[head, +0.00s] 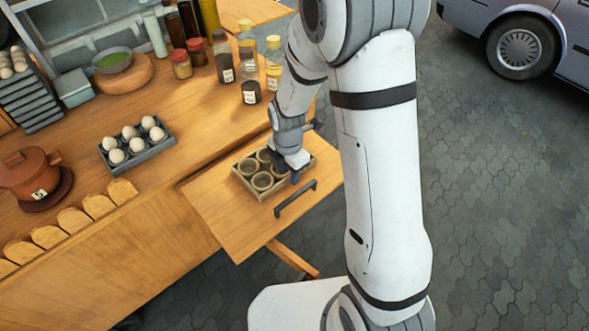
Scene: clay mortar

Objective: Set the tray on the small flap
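A small tan tray (240,178) with several round cups or rings in it is at the small wooden flap (236,226), near its back edge. From this view the tray appears to rest on the flap, but I cannot tell if a small gap lies beneath it. The flap juts out from the front of the counter and has a dark handle bar (295,199) on it. My gripper (294,172) is at the right side of the tray, and its fingers are small and partly hidden by my wrist. I cannot tell whether they grip the tray's edge.
The wooden counter (190,120) holds an egg tray (137,150), a clay pot (32,172), bottles (248,65) and a green bowl (113,61). Bread slices (75,220) line its front edge. The flap's front left part is clear. A van (520,40) stands on the paving at the back right.

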